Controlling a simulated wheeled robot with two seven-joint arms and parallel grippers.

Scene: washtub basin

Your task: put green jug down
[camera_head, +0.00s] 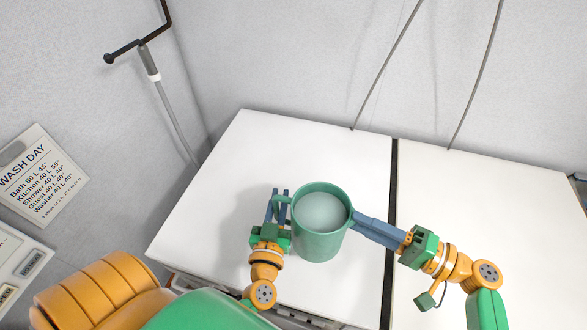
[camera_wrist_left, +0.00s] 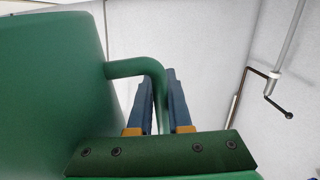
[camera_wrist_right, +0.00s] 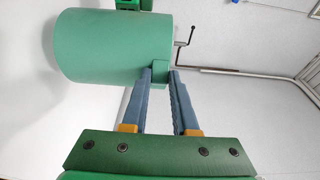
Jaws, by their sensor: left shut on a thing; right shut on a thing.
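The green jug (camera_head: 319,243) is upright over the left white panel in the head view, with pale liquid (camera_head: 320,211) inside. I cannot tell whether its base touches the panel. My left gripper (camera_head: 279,196) is shut on the jug's handle, a green loop that shows between the fingers in the left wrist view (camera_wrist_left: 158,85). My right gripper (camera_head: 358,220) is shut on a small green tab on the jug's opposite side, seen at the fingertips in the right wrist view (camera_wrist_right: 160,68). The jug also fills the left of the left wrist view (camera_wrist_left: 50,90).
The white worktop (camera_head: 240,150) is clear around the jug. A dark gap (camera_head: 393,180) divides it from a second white panel (camera_head: 480,190). Grey walls stand behind and left. A crank on a grey pole (camera_head: 150,62) and a wash-day sign (camera_head: 38,172) are at the left.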

